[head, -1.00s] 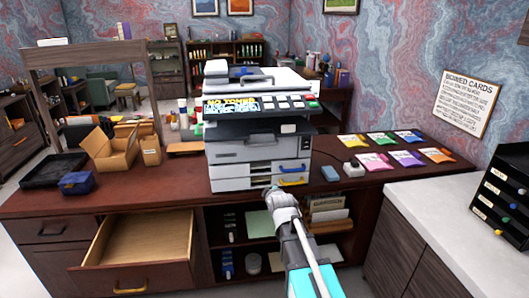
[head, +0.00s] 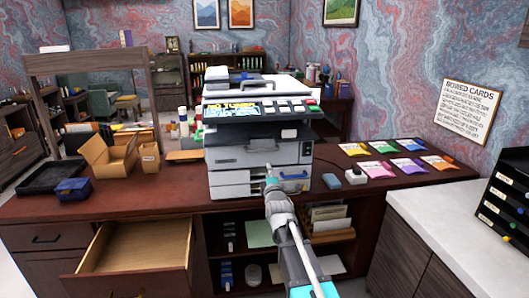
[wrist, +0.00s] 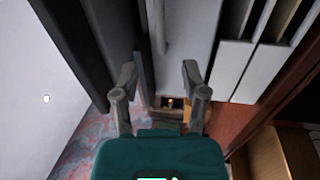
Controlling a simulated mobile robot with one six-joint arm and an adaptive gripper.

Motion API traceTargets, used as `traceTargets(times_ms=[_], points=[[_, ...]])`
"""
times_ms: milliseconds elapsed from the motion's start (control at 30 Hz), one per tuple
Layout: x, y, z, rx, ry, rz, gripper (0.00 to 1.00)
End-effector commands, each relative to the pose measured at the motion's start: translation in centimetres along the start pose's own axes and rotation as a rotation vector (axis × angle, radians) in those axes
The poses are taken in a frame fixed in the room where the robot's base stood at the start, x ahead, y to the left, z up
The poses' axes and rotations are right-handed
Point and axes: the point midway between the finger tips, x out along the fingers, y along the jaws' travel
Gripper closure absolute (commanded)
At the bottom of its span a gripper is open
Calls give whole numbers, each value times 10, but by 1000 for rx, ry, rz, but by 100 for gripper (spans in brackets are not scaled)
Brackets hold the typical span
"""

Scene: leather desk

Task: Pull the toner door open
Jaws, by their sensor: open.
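The printer (head: 225,178) stands on the desk, and its lit screen (head: 232,109) shows "NO TONER". Its grey front panel (head: 240,152) looks shut; I cannot tell for sure that this is the toner door. A blue handle (head: 295,177) sits lower on the front, right of my gripper. My gripper (head: 268,172) is open in front of the printer's lower front and hides part of it. In the wrist view, both fingers of my gripper (wrist: 160,88) are apart with nothing held between them. A grey bar (wrist: 158,28) lies beyond them; I see no contact.
An open wooden drawer (head: 140,240) sticks out at the lower left. Open cardboard boxes (head: 108,155) stand left of the printer. Shelves are below the desktop.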

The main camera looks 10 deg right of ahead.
Motion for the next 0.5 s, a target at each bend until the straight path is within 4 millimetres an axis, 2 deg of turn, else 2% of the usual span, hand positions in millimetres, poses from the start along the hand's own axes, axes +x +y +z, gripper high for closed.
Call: traceTargets(times_ms=[267, 500], points=[[10, 0, 0, 0, -1, -1, 43], [37, 0, 1, 0, -1, -1, 43]])
